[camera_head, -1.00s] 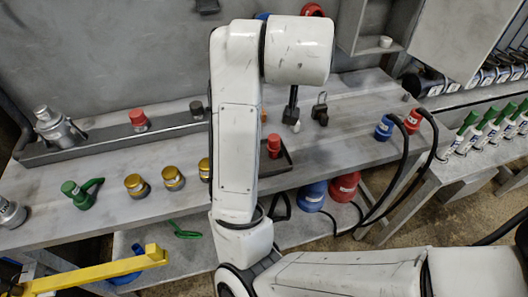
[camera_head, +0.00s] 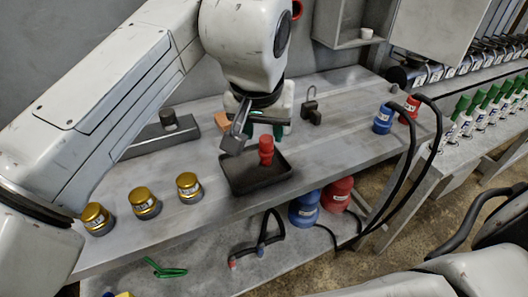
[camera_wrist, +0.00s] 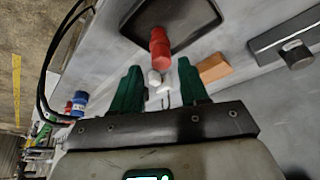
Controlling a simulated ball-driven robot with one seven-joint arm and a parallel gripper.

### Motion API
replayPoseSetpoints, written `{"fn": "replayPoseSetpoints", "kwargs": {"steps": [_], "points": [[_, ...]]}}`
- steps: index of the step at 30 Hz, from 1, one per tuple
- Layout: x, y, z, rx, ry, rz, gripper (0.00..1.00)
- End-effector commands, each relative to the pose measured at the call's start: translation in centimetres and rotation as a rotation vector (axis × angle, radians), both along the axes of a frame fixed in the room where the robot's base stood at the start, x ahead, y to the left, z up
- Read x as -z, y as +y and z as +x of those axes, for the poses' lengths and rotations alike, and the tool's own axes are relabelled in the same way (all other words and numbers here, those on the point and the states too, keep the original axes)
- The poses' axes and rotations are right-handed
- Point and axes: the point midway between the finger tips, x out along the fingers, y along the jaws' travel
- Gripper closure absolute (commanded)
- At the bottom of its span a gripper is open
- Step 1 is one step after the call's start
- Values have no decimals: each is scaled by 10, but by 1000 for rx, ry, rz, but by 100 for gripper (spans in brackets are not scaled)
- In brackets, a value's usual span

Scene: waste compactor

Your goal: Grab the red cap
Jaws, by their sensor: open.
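A red stepped, cylindrical piece (camera_head: 266,151), which looks like the red cap, stands in a small dark tray (camera_head: 243,187) on the bench. In the wrist view the red cap (camera_wrist: 160,48) is just ahead of the space between my fingertips, over the dark tray (camera_wrist: 203,14). My gripper (camera_head: 267,132) is above and behind the cap, near the tray's back edge. Its green fingers are apart with nothing held; the gripper also shows in the wrist view (camera_wrist: 160,78). Two small white pieces (camera_wrist: 159,80) show between the fingers.
Several gold-topped cylinders (camera_head: 144,202) stand left of the tray. An orange block (camera_head: 222,122) and a dark padlock-like piece (camera_head: 311,110) are near my gripper. Blue (camera_head: 383,119) and red (camera_head: 409,108) connectors with black hoses stand at the right.

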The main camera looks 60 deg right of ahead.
Motion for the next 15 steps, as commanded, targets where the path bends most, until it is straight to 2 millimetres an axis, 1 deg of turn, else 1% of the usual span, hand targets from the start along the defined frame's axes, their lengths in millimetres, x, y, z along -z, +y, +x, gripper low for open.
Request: {"fn": "replayPoseSetpoints", "kwargs": {"steps": [1,3,11,15], "points": [[10,-3,1,1,2,0,56],[18,-7,3,0,1,0,56],[36,-15,6,2,-1,-1,56],[54,-24,9,1,-2,1,56]]}}
